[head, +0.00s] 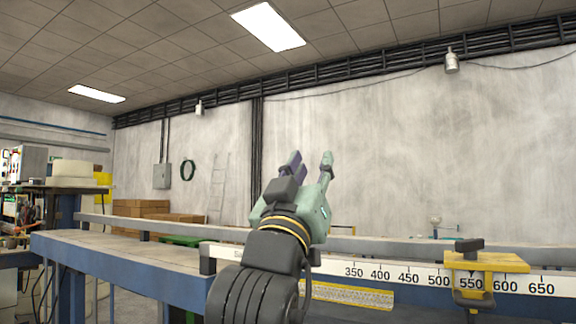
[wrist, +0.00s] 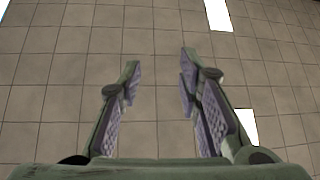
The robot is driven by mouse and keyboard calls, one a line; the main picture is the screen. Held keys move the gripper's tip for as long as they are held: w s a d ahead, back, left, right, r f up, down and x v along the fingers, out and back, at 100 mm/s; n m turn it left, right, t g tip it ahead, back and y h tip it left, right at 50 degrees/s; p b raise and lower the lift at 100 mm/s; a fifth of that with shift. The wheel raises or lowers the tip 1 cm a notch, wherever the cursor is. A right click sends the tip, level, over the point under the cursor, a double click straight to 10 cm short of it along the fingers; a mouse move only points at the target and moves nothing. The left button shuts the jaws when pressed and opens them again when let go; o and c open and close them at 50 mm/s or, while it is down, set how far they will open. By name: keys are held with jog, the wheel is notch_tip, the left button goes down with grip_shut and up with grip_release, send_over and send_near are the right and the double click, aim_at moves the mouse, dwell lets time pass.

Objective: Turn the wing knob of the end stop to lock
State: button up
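The end stop (head: 487,263) is a yellow block sitting on the white ruler rail near the 550 to 600 marks, at the right of the head view. A dark wing knob (head: 469,245) shows on top of it. A dark clamp part hangs on its front side. My gripper (head: 311,160) points up toward the ceiling, left of the end stop and well above the rail. In the wrist view my gripper (wrist: 157,82) has its two purple-padded fingers apart with nothing between them. The wrist view shows only ceiling behind the fingers, so the end stop is out of that view.
The ruler rail (head: 410,275) runs along the front of a blue-edged table (head: 130,262). A grey bar (head: 380,244) runs behind it. Cardboard boxes (head: 140,208) and a cluttered bench stand at the left. The space above the rail around the end stop is clear.

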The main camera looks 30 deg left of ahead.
jog(key=s+a+n+y, duration=0.1)
jog(key=s+a+y, duration=0.1)
jog(key=shift+s+y, duration=0.2)
jog(key=shift+y, duration=0.2)
